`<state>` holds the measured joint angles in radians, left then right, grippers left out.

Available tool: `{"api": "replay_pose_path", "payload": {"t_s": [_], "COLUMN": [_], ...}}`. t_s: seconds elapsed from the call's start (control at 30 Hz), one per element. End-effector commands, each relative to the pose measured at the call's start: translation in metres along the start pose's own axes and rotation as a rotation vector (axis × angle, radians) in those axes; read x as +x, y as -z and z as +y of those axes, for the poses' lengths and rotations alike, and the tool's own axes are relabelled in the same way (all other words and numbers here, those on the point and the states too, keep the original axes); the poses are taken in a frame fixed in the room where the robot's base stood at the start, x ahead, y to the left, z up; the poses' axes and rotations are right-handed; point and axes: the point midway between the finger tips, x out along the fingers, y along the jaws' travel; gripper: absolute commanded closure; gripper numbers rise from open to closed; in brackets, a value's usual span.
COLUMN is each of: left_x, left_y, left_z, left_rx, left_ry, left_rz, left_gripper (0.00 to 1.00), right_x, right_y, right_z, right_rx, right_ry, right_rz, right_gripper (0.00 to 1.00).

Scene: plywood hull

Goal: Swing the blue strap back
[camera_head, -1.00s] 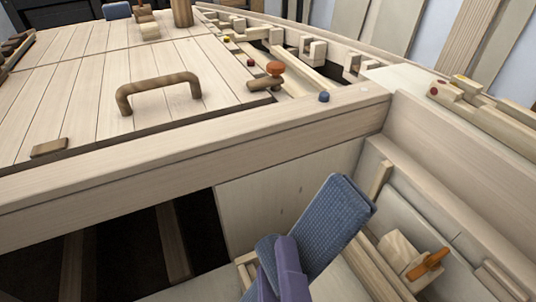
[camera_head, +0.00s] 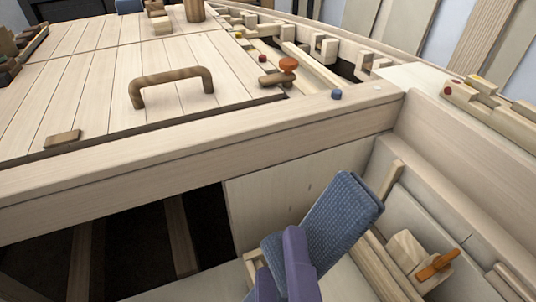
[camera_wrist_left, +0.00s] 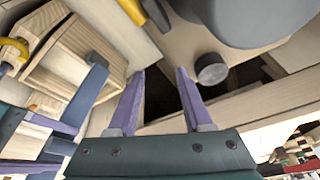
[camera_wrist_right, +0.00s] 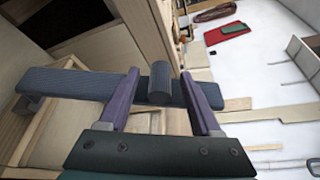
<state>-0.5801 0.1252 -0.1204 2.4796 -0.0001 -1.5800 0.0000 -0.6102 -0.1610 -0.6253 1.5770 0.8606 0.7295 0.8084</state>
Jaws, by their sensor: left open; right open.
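The blue strap (camera_head: 340,220) is a long, flat, textured blue piece that stands tilted in the lower middle of the head view. In the right wrist view the strap (camera_wrist_right: 65,85) runs crosswise beyond the fingers, and a short blue-grey round peg (camera_wrist_right: 159,86) shows between the fingertips. My right gripper (camera_wrist_right: 158,76) is open around the peg, and I cannot tell whether it touches. In the head view a purple finger of it (camera_head: 297,262) overlaps the strap's lower end. My left gripper (camera_wrist_left: 165,76) is open and empty in its wrist view, and is out of the head view.
A thick pale beam (camera_head: 210,140) crosses in front of a plank hatch with a brown handle (camera_head: 172,82). A wooden block with an orange lever (camera_head: 436,266) lies right of the strap. A dark opening (camera_head: 140,240) is at lower left.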

Motion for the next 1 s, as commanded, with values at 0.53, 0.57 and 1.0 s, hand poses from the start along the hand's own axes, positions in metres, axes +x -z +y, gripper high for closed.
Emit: {"api": "replay_pose_path", "payload": {"t_s": [0.53, 0.57, 1.0], "left_x": [-0.001, -0.001, 0.000], "left_y": [0.001, 0.001, 0.001], "left_z": [0.000, 0.000, 0.002], "left_rx": [-0.001, -0.001, -0.010], "left_ry": [0.000, -0.001, -0.007], "left_rz": [0.001, 0.001, 0.002], "left_gripper": [0.50, 0.50, 0.50], "right_x": [-0.059, -0.065, -0.100], "right_y": [0.001, 0.001, 0.000], "right_z": [0.001, 0.001, 0.000], "right_rx": [0.000, -0.001, 0.001], "right_ry": [-0.005, -0.005, 0.001], "right_rz": [0.000, 0.000, 0.001], "right_gripper": [0.35, 0.35, 0.35]}}
